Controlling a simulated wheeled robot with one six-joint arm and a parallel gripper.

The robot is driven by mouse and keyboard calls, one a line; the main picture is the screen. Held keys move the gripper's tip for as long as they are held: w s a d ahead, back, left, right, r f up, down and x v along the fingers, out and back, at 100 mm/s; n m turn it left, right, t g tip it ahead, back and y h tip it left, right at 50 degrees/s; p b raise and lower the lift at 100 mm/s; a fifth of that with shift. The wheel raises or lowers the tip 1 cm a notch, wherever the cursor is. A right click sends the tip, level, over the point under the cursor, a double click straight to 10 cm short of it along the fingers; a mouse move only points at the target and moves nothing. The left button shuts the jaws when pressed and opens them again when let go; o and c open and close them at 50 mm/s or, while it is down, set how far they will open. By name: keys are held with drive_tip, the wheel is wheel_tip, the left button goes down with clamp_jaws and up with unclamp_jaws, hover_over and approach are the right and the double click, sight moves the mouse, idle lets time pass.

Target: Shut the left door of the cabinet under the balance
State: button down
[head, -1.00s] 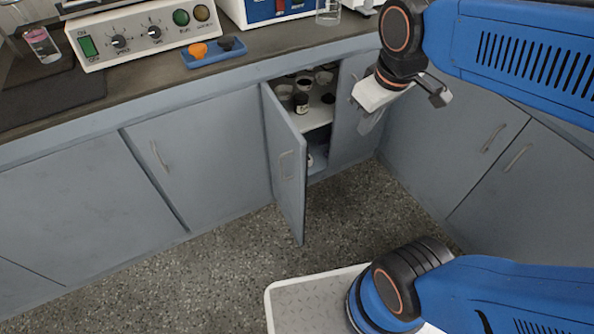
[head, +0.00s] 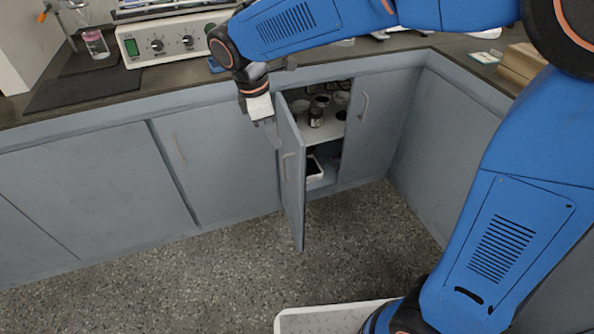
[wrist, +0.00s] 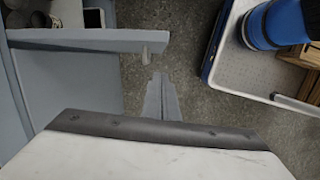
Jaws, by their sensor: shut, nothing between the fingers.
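The left door (head: 291,190) of the cabinet stands open, swung out well into the room, and its handle (head: 287,167) is on the face towards the left. In the wrist view the door (wrist: 70,38) is seen from above along its top edge, with the handle (wrist: 146,55) near its free end. My gripper (head: 274,137) is shut and empty, pointing down on the outer, left side of the door near its top. In the wrist view its fingertips (wrist: 160,88) are beside the handle; I cannot tell whether they touch the door. The right door (head: 372,130) is shut.
Inside the cabinet, several jars (head: 316,117) stand on a shelf, with a tray (head: 314,168) below. The worktop (head: 150,90) with a control unit (head: 170,38) runs above. Shut cabinet fronts (head: 225,155) lie to the left. The speckled floor (head: 200,275) before the door is clear.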

drive_tip(key=d+f+n, duration=0.1)
drive_tip(key=d+f, duration=0.3)
drive_tip(key=f, duration=0.6)
drive_tip(key=shift+w+f, duration=0.35)
drive_tip(key=shift+w, duration=0.05)
drive_tip(key=shift+d, duration=0.1)
